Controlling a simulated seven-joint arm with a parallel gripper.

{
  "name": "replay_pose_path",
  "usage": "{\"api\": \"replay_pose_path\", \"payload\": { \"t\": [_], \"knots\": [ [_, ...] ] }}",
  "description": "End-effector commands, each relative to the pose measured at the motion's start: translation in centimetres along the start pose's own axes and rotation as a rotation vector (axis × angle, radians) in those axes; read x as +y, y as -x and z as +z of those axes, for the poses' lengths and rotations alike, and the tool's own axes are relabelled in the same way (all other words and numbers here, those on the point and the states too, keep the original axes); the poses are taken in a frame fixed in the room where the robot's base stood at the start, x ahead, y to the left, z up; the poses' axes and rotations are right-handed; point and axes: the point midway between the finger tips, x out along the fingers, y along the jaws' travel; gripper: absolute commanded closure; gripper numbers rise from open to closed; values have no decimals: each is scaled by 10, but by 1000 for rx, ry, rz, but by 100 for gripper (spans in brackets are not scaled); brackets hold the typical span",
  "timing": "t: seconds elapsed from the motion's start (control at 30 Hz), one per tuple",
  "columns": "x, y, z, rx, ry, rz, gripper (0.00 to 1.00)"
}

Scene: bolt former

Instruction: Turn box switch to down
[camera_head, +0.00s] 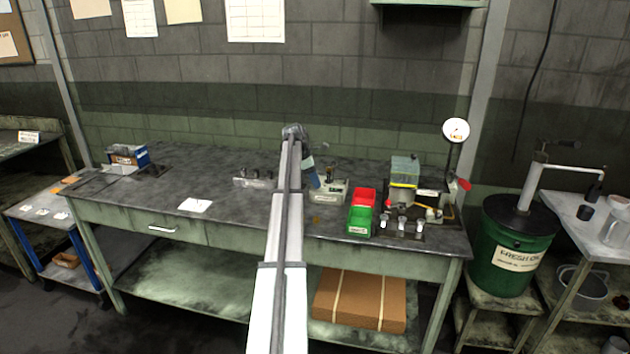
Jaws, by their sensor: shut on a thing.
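A small pale box (331,196) with dark and yellowish parts on its top stands on the workbench, right of my arm; I take it for the switch box. My arm reaches over the bench from the front and bends down at its far end. My gripper (317,187) points down at the left side of this box. It is shut on a small part there, apparently the box switch, which the gripper hides. The switch's position cannot be made out at this size.
A red bin (365,196) and a green bin (360,221) stand just right of the box. A low fixture (253,181) lies left of my arm, and a white paper (195,205) lies farther left.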

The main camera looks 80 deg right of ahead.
Motion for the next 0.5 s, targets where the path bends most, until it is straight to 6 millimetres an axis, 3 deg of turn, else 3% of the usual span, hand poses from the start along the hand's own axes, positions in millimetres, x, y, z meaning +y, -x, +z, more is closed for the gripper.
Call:
{"api": "replay_pose_path", "payload": {
  "t": [0.5],
  "knots": [
    [3,0,0,0,-283,-117,99]
  ]
}}
